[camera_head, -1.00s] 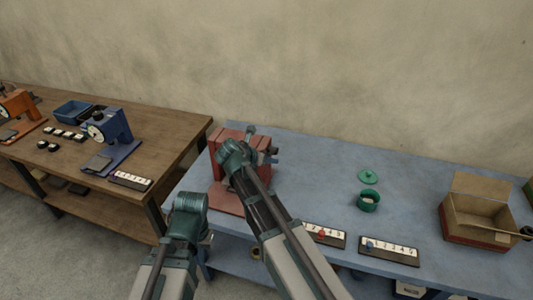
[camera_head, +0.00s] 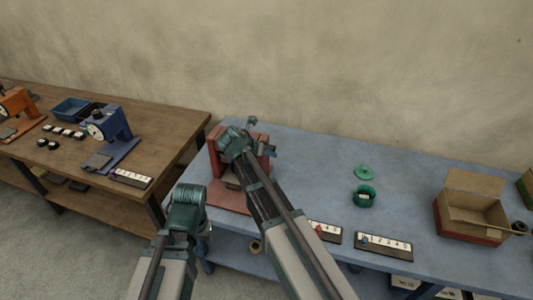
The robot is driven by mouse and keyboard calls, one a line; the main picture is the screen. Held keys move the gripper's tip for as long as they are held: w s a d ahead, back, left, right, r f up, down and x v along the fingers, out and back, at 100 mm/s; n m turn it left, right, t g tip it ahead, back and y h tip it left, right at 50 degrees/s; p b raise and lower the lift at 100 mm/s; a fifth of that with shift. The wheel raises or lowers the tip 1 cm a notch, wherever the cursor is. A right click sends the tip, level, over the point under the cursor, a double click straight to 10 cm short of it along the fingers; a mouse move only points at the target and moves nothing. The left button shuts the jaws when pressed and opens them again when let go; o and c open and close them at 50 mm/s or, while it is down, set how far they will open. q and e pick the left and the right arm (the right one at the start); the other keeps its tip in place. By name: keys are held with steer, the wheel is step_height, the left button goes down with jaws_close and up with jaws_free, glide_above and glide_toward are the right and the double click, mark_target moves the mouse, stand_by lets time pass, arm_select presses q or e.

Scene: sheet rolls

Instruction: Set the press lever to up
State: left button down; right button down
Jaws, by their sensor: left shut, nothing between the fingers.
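The red press (camera_head: 220,155) stands at the left end of the blue table, its red base plate (camera_head: 229,202) in front of it. My arm crosses in front of the press and hides much of it. I cannot tell whether the gripper touches the press.
The blue table (camera_head: 320,165) has clear room right of the press. A green pot (camera_head: 364,197), its lid (camera_head: 364,172), two number strips (camera_head: 384,244) and an open cardboard box (camera_head: 470,215) lie farther right. A wooden bench (camera_head: 165,130) with a blue press (camera_head: 115,130) stands left.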

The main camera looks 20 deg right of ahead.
steer(key=c, duration=0.8)
jaws_free()
steer(key=shift+w+d+r, duration=0.25)
steer(key=shift+w+r, duration=0.15)
steer(key=shift+w, duration=0.05)
steer(key=shift+o, duration=1.4)
steer(key=shift+s+r, duration=0.1)
steer(key=p+v, duration=0.9)
steer(key=v, duration=0.4)
steer(key=shift+s+a, duration=0.2)
steer(key=shift+a, duration=0.05)
steer(key=shift+r, duration=0.1)
